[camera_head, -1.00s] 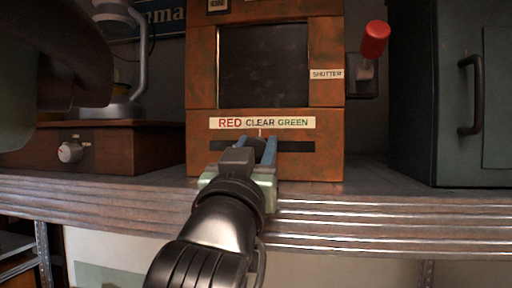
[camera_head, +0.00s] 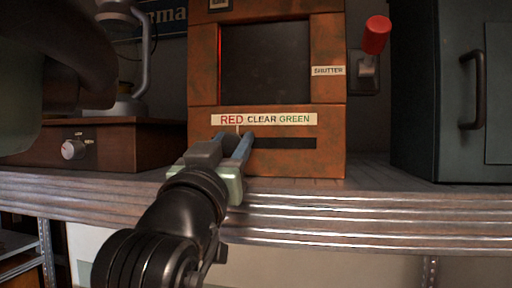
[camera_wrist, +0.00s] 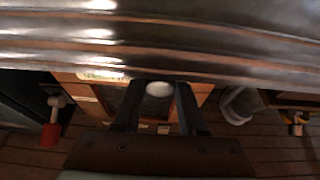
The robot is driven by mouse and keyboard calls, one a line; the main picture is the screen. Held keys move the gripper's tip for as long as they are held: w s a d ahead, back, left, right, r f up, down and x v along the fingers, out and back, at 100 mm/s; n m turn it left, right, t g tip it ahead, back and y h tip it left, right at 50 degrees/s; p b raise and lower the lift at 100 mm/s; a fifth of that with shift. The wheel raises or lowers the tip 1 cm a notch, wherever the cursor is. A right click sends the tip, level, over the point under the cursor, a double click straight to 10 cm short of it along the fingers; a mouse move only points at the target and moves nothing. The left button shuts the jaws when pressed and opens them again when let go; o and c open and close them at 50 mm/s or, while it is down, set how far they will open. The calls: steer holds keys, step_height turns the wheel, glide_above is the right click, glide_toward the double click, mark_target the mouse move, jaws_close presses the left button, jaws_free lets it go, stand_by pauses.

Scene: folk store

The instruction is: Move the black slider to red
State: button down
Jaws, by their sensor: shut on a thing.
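The black slider is on a rust-orange box (camera_head: 267,163), in a dark horizontal slot (camera_head: 285,143). Above the slot, a white label (camera_head: 264,119) reads RED, CLEAR, GREEN. My gripper (camera_head: 237,143) is shut around the slider at the slot's left part, below the right end of RED. The slider is mostly hidden by the fingers in the head view. A thin pale pointer shows just above them. In the upside-down wrist view, a rounded knob (camera_wrist: 159,89), looking pale in the light, sits between the two dark fingers.
A red-tipped lever (camera_head: 376,36) is at the box's right, by a SHUTTER label (camera_head: 328,71). A dark green cabinet (camera_head: 440,150) stands further right. A wooden base with a small knob (camera_head: 73,149) is at left. The shelf edge (camera_head: 360,215) runs below my gripper.

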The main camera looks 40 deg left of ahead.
steer(key=shift+s+a, duration=0.45)
steer(key=shift+a, duration=0.25)
steer(key=shift+d, duration=0.1)
steer(key=c, duration=0.9)
jaws_free()
steer(key=o, duration=0.4)
steer(key=shift+a, duration=0.2)
steer(key=shift+d, duration=0.1)
steer(key=shift+d, duration=0.1)
